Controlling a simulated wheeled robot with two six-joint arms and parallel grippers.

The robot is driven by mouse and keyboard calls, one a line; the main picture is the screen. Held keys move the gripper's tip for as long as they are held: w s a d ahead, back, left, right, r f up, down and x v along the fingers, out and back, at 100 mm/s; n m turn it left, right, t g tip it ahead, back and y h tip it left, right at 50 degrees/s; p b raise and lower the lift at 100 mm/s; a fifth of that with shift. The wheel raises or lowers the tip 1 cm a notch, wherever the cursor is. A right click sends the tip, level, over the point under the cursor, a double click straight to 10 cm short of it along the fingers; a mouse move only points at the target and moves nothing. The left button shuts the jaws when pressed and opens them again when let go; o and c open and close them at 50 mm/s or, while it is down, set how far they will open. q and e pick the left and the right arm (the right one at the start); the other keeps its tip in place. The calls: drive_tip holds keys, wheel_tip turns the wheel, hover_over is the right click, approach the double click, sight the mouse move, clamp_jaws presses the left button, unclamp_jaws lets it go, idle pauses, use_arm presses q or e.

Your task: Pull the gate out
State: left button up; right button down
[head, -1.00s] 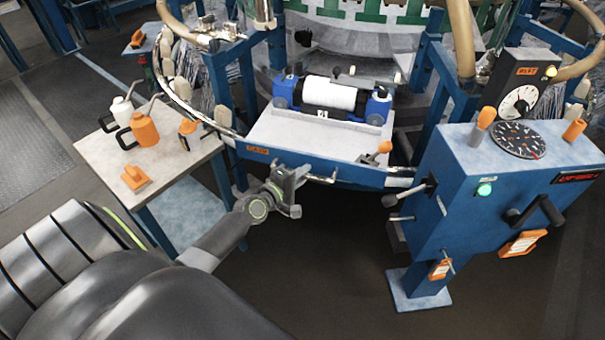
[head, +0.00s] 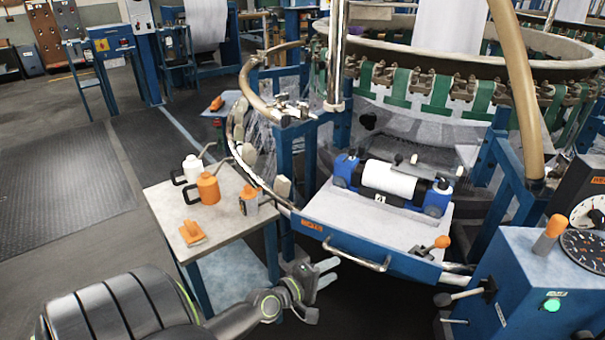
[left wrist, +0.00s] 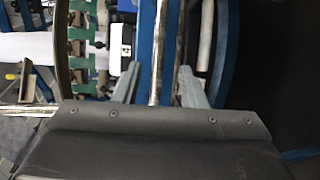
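The gate is the curved blue panel (head: 345,243) at the front of the loom, under a grey tray (head: 375,225). A silver bar handle (head: 357,258) is fixed across its front. My left gripper (head: 324,276) is below and left of this handle in the head view, fingers pointing right, apart from it as far as I can tell. In the left wrist view the two fingers (left wrist: 160,88) are spread. A silver bar (left wrist: 159,50) shows in the gap between them, beside a blue strip; contact cannot be seen. My right gripper is out of view.
A side table (head: 165,205) with oil cans and orange items stands left of the gate. A blue control box (head: 535,300) with levers stands at the right. A white roll (head: 390,180) sits on the tray. Dark floor shows in front of the gate.

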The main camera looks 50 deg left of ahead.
use_arm(q)
drive_tip(key=b+v, duration=0.1)
drive_tip(key=v, duration=0.7)
drive_tip(key=shift+s, duration=0.45)
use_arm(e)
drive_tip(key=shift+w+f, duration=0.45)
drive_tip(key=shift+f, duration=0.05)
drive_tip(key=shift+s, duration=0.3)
